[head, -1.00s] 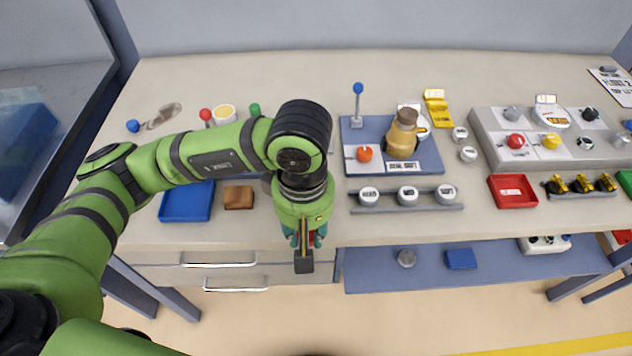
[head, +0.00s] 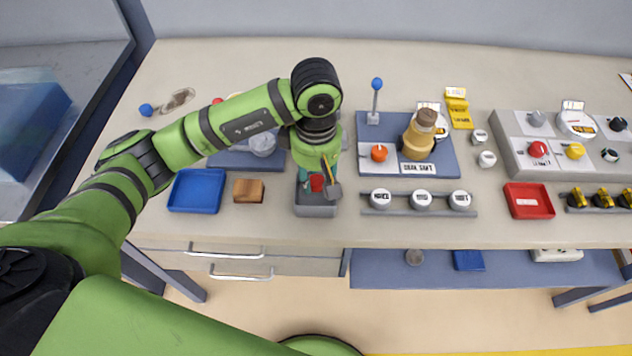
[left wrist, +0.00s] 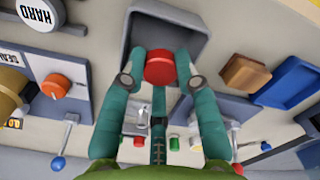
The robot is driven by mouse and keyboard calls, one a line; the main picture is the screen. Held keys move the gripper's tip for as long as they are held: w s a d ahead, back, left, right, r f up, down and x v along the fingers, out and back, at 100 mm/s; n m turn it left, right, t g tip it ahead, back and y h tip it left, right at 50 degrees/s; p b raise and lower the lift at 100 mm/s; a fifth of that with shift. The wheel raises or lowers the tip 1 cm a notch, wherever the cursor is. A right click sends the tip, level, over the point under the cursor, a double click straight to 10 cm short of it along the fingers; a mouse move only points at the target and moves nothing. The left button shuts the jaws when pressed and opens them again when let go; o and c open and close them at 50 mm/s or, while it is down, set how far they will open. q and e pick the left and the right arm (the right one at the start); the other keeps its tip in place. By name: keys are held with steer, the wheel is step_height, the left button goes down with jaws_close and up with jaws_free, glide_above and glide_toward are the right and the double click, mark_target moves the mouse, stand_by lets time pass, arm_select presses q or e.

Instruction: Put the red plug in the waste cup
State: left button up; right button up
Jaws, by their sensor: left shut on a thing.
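The red plug (head: 317,183) is held between the fingers of my left gripper (head: 318,180). In the left wrist view the red plug (left wrist: 160,66) shows its round end, with the teal fingertips against its sides. A grey square open cup (head: 316,210), which I take as the waste cup, stands near the front edge of the bench. The gripper and plug are over the cup's opening. In the left wrist view the grey cup (left wrist: 172,14) lies behind the plug, and its inside looks empty where visible. My right gripper is out of view.
A wooden block (head: 248,190) and a blue tray (head: 197,190) lie left of the cup. A rack of white-capped pieces (head: 420,202) stands to its right. Behind it is a blue board with a bottle (head: 421,135) and a blue-knobbed lever (head: 376,98).

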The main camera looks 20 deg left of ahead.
mark_target(316, 179)
arm_select(q)
steer(key=shift+w+f, duration=0.1)
steer(key=shift+f, duration=0.1)
step_height(316, 179, down, 3)
steer(key=shift+f+p, duration=0.15)
steer(key=shift+p, duration=0.75)
steer(key=shift+a+f, duration=0.1)
steer(key=shift+f, duration=0.1)
steer(key=shift+f, duration=0.1)
steer(key=shift+f+b, duration=0.15)
steer(key=shift+b, duration=0.15)
steer(key=o, duration=0.6)
steer(key=shift+o, duration=0.2)
